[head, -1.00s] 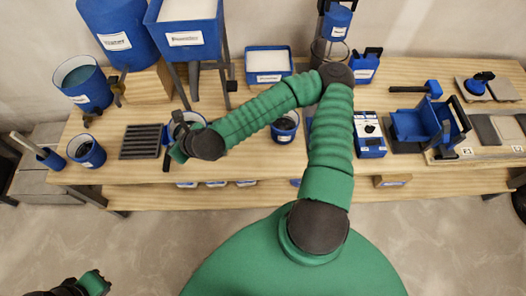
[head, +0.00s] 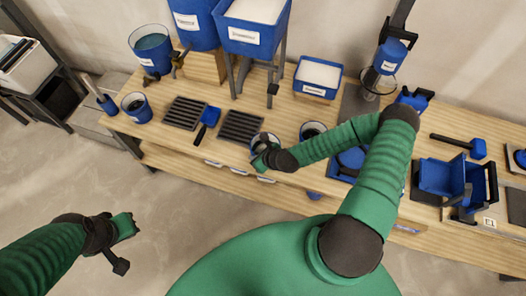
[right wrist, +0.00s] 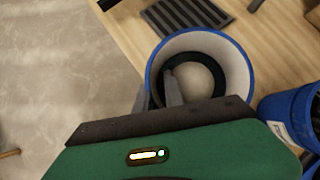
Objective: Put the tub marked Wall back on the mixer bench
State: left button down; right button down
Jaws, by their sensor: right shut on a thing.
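My right gripper (head: 267,158) is shut on the wall of a blue-rimmed tub (head: 265,139) at the bench's front edge. In the right wrist view the gripper (right wrist: 157,95) has one finger inside the wall and one outside. The tub (right wrist: 213,42) is upright, pale inside, with a dark ring around its bottom. Its label cannot be read, and I cannot tell whether it touches the bench. The wooden bench (head: 295,112) runs across the head view. My left gripper (head: 122,230) is over the floor at lower left, away from the bench; its fingers are unclear.
Another tub (head: 313,131) stands close right of the held one. Two dark grates (head: 185,112) (head: 241,126) lie to its left, with a blue-handled tool (head: 208,118) between them. A labelled blue bin (head: 318,77) and a mixer stand (head: 388,57) are behind.

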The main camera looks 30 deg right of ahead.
aim_at(255, 148)
jog(key=shift+w+d, duration=0.25)
jog(key=shift+d, duration=0.25)
jog(key=shift+w+d, duration=0.2)
jog(key=shift+d, duration=0.25)
jog(key=shift+w+d+f, duration=0.1)
jog(key=shift+w+d, duration=0.1)
jog(key=shift+d, duration=0.05)
jog(key=shift+w+d, duration=0.35)
jog(key=shift+d, duration=0.05)
notch_tip(255, 148, down, 3)
jog(key=shift+a+f, duration=0.1)
jog(key=shift+s+d+f, duration=0.2)
jog(key=shift+s, duration=0.05)
jog(key=c, duration=1.7)
grip_release()
jog(key=shift+f, duration=0.1)
jog(key=o, duration=0.4)
jog(key=shift+w, duration=0.1)
jog(key=shift+c, duration=0.2)
pick_arm(q)
jog(key=shift+w+a, duration=0.1)
jog(key=shift+a, duration=0.35)
jog(key=shift+r, duration=0.1)
